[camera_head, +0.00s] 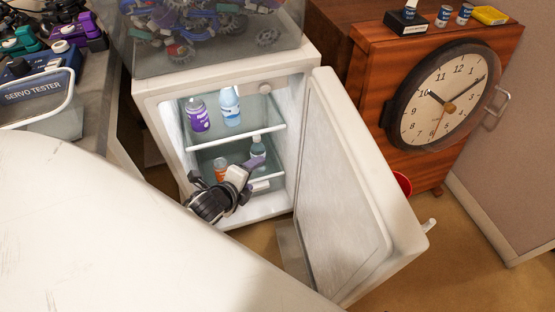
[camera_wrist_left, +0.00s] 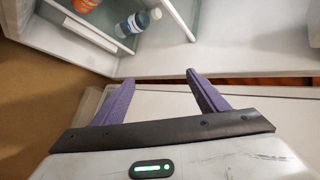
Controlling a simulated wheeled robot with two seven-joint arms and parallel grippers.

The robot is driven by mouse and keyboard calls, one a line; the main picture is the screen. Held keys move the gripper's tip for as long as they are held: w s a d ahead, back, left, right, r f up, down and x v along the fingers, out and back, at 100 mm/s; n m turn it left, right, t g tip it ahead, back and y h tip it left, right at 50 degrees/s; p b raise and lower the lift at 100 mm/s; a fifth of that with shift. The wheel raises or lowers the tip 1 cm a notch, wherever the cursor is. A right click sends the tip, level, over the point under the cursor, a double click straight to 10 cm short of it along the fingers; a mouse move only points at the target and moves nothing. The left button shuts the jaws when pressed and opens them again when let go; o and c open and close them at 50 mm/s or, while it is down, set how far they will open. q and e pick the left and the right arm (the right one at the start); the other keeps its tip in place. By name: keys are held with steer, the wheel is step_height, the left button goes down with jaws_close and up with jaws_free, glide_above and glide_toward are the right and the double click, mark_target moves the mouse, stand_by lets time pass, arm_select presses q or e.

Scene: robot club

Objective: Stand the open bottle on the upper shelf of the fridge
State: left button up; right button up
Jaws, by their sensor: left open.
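The open white fridge (camera_head: 158,93) shows two shelves in the head view. On the upper shelf (camera_head: 210,135) stand a purple bottle (camera_head: 199,116) and a light-blue bottle (camera_head: 230,108). On the lower shelf (camera_head: 205,158) stand an orange bottle (camera_head: 220,168) and a clear bottle with a blue label (camera_head: 257,151). The clear bottle (camera_wrist_left: 130,25) and the orange bottle (camera_wrist_left: 86,5) also show in the left wrist view. I cannot tell which bottle is the open one. My left gripper (camera_head: 258,175) is open and empty, in front of the lower shelf near the clear bottle, apart from it. My right gripper is out of view.
The fridge door (camera_head: 345,185) stands open on the right. A clear bin of parts (camera_head: 190,45) sits on top of the fridge. A wooden cabinet with a clock (camera_head: 445,95) stands right of it, and a bench with a servo tester box (camera_head: 40,85) on the left.

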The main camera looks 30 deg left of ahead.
arm_select(q)
steer(key=s+d+n+g+h, duration=0.1)
steer(key=s+d+n+h, duration=0.3)
steer(key=s+d+n, duration=1.1)
steer(key=d, duration=0.3)
steer(key=shift+d+r+n+g+h, duration=0.3)
steer(key=shift+d+n+g, duration=0.05)
steer(key=shift+n+g, duration=0.05)
